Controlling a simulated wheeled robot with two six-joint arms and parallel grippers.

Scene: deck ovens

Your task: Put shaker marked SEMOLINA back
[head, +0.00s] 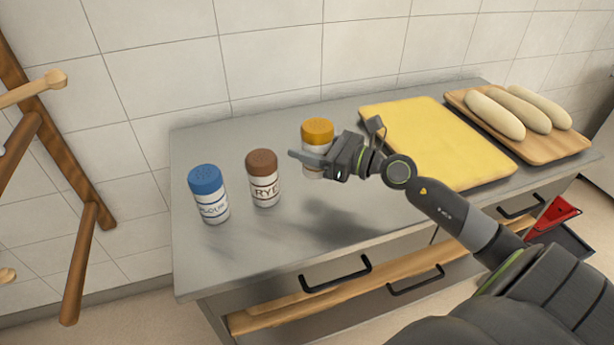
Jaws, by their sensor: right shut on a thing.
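A shaker with an orange-yellow lid (317,131) and a pale body is third in a row on the metal counter. My right gripper (318,160) is shut on it, coming from the right, and its fingers cross the front of the body. The fingers hide its label, so I cannot read SEMOLINA on it. It looks upright; I cannot tell whether its base touches the counter. My left gripper is not in view.
A brown-lidded shaker marked RYE (264,180) and a blue-lidded shaker (209,196) stand to the left. A yellow board (430,135) and a wooden board (555,150) with several dough loaves lie right. The metal counter (250,245) is clear in front. A wooden rack (80,250) is at left.

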